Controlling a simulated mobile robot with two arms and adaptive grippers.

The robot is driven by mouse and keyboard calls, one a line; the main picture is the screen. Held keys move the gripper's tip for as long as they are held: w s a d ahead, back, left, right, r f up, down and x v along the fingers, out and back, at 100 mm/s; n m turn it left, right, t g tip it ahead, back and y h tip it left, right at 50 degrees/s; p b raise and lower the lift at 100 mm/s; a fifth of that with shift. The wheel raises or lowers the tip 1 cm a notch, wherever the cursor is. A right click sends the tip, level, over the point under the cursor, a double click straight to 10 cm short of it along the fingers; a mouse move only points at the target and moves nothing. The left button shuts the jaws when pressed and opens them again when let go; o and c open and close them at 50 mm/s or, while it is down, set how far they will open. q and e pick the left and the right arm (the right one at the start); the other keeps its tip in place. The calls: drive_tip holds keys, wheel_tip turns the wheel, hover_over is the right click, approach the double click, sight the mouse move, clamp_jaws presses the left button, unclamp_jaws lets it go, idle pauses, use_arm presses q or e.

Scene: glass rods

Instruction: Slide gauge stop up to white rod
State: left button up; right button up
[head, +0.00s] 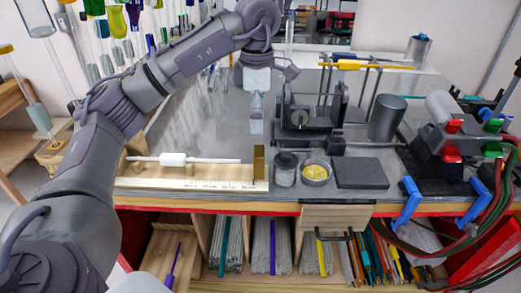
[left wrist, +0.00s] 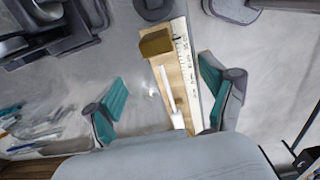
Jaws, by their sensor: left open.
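The white rod (head: 205,160), with a thicker white middle, lies along the wooden gauge board (head: 150,184) at the front left of the bench. The brass-coloured gauge stop (head: 260,163) stands at the board's right end, a small gap from the rod's right tip. In the left wrist view the stop (left wrist: 155,42) is beyond the tip of the rod (left wrist: 167,92). My left gripper (head: 268,74) is above the bench, behind the board in the head view. Its fingers (left wrist: 162,74) are spread and empty, with the rod showing between them. My right gripper is not in view.
A jar (head: 285,168), a yellow-filled dish (head: 316,173) and a dark flat block (head: 360,173) sit right of the stop. A burner rig (head: 305,118) and a grey cylinder (head: 387,118) stand behind. Glassware hangs at upper left. Bare bench lies behind the board.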

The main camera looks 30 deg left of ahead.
use_arm(q)
hover_over(259, 151)
drive_tip(key=f, duration=0.4)
drive_tip(key=shift+s+a+f+p, duration=0.1)
drive_tip(key=shift+s+p, duration=0.1)
drive_tip(key=shift+p, duration=0.2)
drive_tip(key=f, duration=0.2)
drive_tip(key=f+p, duration=0.1)
drive_tip(key=f, duration=0.2)
drive_tip(key=shift+w+f, duration=0.3)
drive_tip(key=shift+f, duration=0.35)
drive_tip(key=shift+f+p, duration=0.2)
drive_tip(key=shift+p, duration=0.1)
drive_tip(key=shift+f, duration=0.15)
drive_tip(key=c, duration=0.5)
clamp_jaws()
drive_tip(key=s+a, duration=0.1)
drive_tip(key=a+b, duration=0.1)
drive_tip(key=shift+s+a, duration=0.3)
drive_tip(key=shift+s, duration=0.05)
drive_tip(key=shift+s+a, duration=0.2)
drive_tip(key=shift+a, duration=0.2)
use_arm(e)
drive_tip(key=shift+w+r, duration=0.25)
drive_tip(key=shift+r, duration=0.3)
